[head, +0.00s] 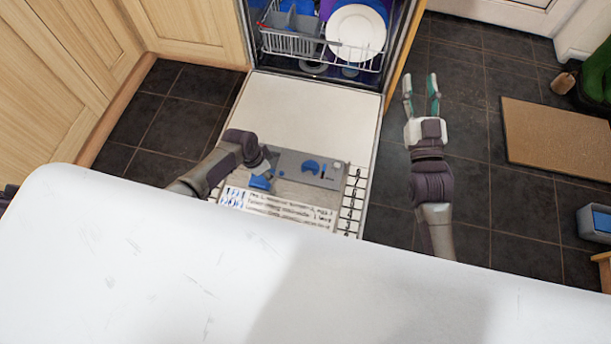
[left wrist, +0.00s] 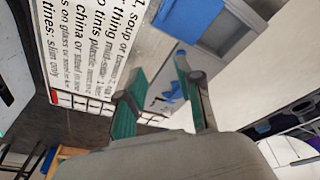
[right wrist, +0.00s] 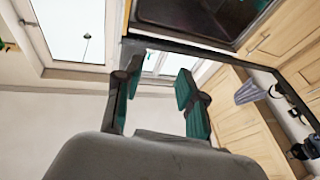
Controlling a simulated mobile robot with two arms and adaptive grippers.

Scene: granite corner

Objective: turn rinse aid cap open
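The blue rinse aid cap (head: 311,166) sits on the grey dispenser panel (head: 288,160) on the lowered dishwasher door. A blue flap (head: 261,182) is to its left. My left gripper (head: 266,157) is over the panel's left end, left of the cap; its fingers are hard to make out in the head view. In the left wrist view the left gripper (left wrist: 160,68) is open, with a blue part (left wrist: 169,91), probably the cap, visible beyond and between its teal fingers. My right gripper (head: 421,93) is open and empty, raised right of the door.
The dishwasher (head: 320,45) stands open, with a plate (head: 356,32) in its rack. A printed card (head: 280,207) is on the door in front of the panel. A mat (head: 555,140) lies on the dark tiled floor at right. Wooden cabinets (head: 190,28) stand at left.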

